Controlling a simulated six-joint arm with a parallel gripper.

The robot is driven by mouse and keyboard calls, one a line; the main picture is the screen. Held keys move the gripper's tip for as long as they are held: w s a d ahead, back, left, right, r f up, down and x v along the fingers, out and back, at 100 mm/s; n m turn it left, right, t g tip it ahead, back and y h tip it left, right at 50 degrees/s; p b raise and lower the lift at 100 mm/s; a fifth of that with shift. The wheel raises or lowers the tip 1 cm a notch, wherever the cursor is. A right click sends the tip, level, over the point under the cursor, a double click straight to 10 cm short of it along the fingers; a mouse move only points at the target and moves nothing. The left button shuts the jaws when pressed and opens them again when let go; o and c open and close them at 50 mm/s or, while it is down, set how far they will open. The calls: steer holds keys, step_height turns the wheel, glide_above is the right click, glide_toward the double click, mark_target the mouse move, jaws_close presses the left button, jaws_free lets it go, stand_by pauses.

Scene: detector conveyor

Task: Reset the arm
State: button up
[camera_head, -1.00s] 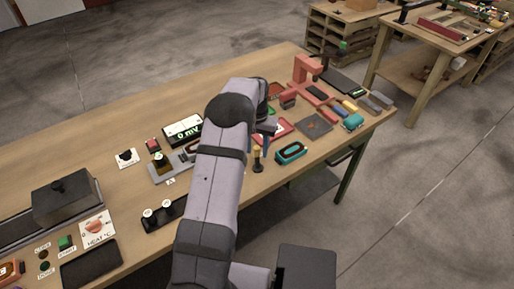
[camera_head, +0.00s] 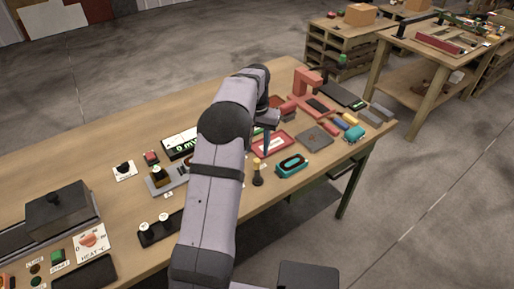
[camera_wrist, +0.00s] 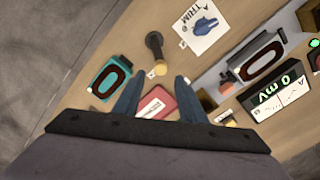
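My gripper (camera_head: 268,138) hangs over the far half of the wooden workbench (camera_head: 95,138), above and near a red tray (camera_head: 281,141). My own arm hides part of the bench in the head view. In the wrist view my gripper (camera_wrist: 157,84) shows two blue fingers spread apart with nothing held between them. The red tray (camera_wrist: 157,104) lies below and beyond the fingers there, partly hidden by them.
A teal block with a dark ring (camera_head: 292,166) and a black knobbed post (camera_head: 258,175) stand near the gripper. A red press-like stand (camera_head: 308,88) is behind right. Bare wood lies at the far left.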

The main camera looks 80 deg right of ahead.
steer(key=w+a+r+n, duration=0.1)
steer(key=w+a+n, duration=0.1)
steer(key=w+a, duration=0.5)
steer(key=w+a+r+n, duration=0.1)
steer(key=w+a+n, duration=0.2)
steer(key=w, duration=0.8)
steer(key=w+a+n, duration=0.4)
steer(key=w+a, duration=0.6)
steer(key=a, duration=0.4)
steer(key=w+a+f+n, duration=0.1)
steer(key=a+n, duration=0.4)
steer(key=a, duration=1)
steer(key=s+a+f+n, duration=0.1)
steer(key=s+a+n, duration=0.1)
steer(key=s+a, duration=0.2)
steer(key=s+a+f+n, duration=0.1)
steer(key=s+a+n, duration=0.2)
steer(key=a, duration=0.7)
steer(key=shift+s+a+f+n, duration=0.3)
steer(key=shift+s+a+f, duration=0.05)
steer(key=shift+s+f, duration=0.05)
